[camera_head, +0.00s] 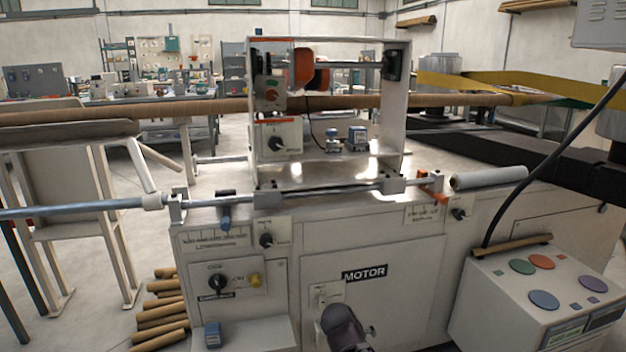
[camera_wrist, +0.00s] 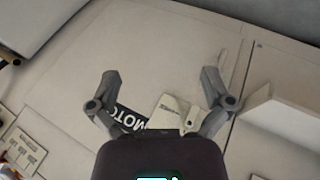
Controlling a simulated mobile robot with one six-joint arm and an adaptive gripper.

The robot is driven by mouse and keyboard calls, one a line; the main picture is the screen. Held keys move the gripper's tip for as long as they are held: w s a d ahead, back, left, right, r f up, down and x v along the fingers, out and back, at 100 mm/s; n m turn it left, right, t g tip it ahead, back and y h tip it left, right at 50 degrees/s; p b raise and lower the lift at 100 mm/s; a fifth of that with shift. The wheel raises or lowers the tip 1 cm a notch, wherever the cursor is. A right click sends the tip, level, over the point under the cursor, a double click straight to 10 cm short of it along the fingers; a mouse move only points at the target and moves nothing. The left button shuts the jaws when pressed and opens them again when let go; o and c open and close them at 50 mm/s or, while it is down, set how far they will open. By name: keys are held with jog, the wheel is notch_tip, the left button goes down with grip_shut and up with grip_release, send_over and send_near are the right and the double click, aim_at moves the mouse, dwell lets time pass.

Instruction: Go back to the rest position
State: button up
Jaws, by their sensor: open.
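My gripper (camera_wrist: 158,82) shows in the wrist view with its two grey fingers spread wide apart and nothing between them. It faces the pale front panel of the winder, with the black MOTOR label (camera_wrist: 130,121) and a light switch plate (camera_wrist: 178,117) behind the fingers. In the head view the MOTOR label (camera_head: 364,273) is on the machine's front door, above its small switch (camera_head: 321,293). A dark rounded part of my arm shows at the bottom edge, in front of that door; the fingers cannot be made out there.
The winder cabinet (camera_head: 230,243) fills the middle. A control box (camera_head: 480,295) with coloured round buttons stands at the lower right. A long brown tube (camera_head: 215,106) crosses behind the front shaft (camera_head: 95,207). Several brown tubes (camera_head: 160,318) lie on the floor at lower left.

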jog(key=s+d+m+g+y+p, duration=0.3)
jog(key=s+d+m+g+y, duration=0.15)
jog(key=s, duration=0.25)
notch_tip(320, 180, up, 38)
jog(key=p, duration=3.7)
jog(key=shift+d+r+n+p, duration=0.15)
jog(key=shift+d+n+p, duration=0.2)
jog(key=shift+n, duration=0.1)
jog(key=shift+g, duration=0.25)
